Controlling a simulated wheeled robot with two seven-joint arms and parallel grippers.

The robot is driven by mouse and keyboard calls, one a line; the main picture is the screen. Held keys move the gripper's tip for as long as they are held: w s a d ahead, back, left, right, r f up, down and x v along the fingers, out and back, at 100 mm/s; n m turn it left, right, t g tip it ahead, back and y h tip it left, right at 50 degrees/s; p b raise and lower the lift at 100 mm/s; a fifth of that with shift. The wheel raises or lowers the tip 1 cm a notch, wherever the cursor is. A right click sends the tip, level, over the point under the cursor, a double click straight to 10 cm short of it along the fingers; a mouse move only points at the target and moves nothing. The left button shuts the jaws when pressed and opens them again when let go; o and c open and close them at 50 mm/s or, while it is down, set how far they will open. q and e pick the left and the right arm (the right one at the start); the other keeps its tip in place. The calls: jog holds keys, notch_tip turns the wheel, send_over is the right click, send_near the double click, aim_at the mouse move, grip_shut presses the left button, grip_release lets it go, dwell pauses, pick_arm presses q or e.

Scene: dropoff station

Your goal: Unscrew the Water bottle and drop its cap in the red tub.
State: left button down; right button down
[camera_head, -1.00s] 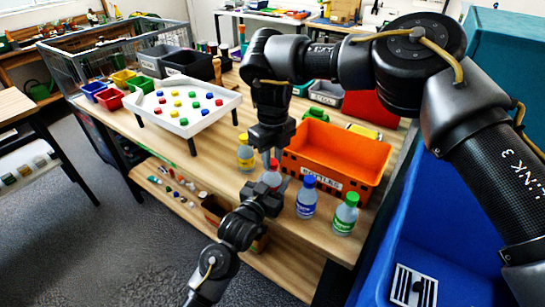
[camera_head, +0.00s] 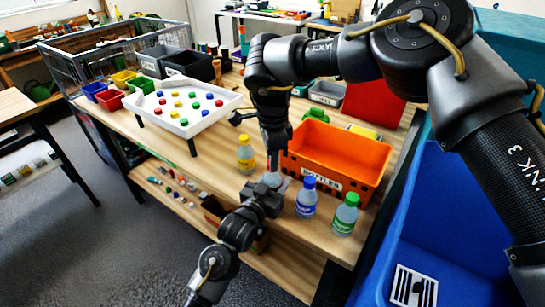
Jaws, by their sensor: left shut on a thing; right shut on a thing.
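A clear bottle (camera_head: 271,180) stands near the table's front edge. My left gripper (camera_head: 264,190) is shut on its body from the front. My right gripper (camera_head: 273,163) points down from above and is shut at the bottle's top. The cap is mostly hidden by its fingers, so I cannot tell whether it is still on the thread. The small red tub (camera_head: 109,100) sits at the table's left, beside the blue tub (camera_head: 93,90). Which bottle is labelled Water is too small to read.
Bottles with yellow (camera_head: 245,154), blue (camera_head: 307,197) and green (camera_head: 345,214) caps stand close by. An orange crate (camera_head: 335,185) is just behind. A white raised tray (camera_head: 185,105) with coloured caps lies between my grippers and the tubs.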

jog(key=shift+r, duration=0.25)
jog(key=shift+r, duration=0.85)
jog(key=shift+r, duration=2)
pick_arm(q)
jog(key=c, duration=0.6)
grip_release()
jog(key=b+v, duration=0.1)
jog(key=v, duration=1.1)
jog(key=shift+b, duration=0.3)
pick_arm(e)
jog(key=shift+f, duration=0.85)
